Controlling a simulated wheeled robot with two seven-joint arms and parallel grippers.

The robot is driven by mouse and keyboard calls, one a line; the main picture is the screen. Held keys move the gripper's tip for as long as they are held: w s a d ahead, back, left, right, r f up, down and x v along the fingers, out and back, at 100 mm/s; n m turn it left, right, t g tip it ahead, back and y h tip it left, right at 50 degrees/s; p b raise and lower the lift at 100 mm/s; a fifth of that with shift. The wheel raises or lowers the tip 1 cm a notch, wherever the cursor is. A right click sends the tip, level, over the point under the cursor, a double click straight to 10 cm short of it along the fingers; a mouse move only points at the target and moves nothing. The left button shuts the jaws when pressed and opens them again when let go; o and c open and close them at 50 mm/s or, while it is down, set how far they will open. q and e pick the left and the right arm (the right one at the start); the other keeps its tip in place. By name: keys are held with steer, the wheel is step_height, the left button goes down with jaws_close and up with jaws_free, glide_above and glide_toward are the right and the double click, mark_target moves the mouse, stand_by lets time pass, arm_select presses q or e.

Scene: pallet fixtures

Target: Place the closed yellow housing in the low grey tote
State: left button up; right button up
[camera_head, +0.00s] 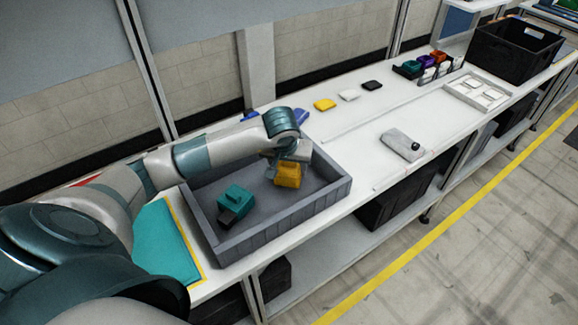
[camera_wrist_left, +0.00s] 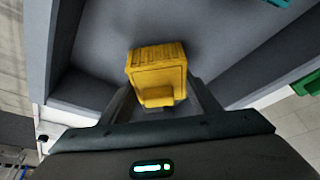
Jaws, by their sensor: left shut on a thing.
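The yellow housing (camera_head: 288,174) is inside the walls of the low grey tote (camera_head: 284,212) in the head view, towards its right part. My left gripper (camera_head: 276,160) reaches down over the tote and is shut on the housing. In the left wrist view the housing (camera_wrist_left: 158,76) sits between the two fingers, with the grey tote floor (camera_wrist_left: 100,55) behind it. I cannot tell whether the housing touches the floor. A teal housing (camera_head: 236,200) with a dark part lies in the tote, left of the yellow one. My right gripper is not in view.
A teal mat (camera_head: 166,250) with a yellow edge lies left of the tote. A grey device (camera_head: 402,145) lies on the bench to the right. Yellow, white and black lids (camera_head: 348,95) lie at the back. A black crate (camera_head: 510,52) stands at the far end.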

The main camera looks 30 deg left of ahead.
arm_select(q)
steer(key=shift+f, duration=0.5)
steer(key=shift+f, duration=0.25)
steer(key=o, duration=1.2)
steer(key=shift+r, duration=0.1)
steer(key=shift+r, duration=0.2)
steer(key=shift+s+d+r, duration=0.1)
steer(key=shift+r, duration=0.25)
steer(key=b+v, duration=0.3)
steer(key=v, duration=0.8)
steer(key=shift+s, duration=0.2)
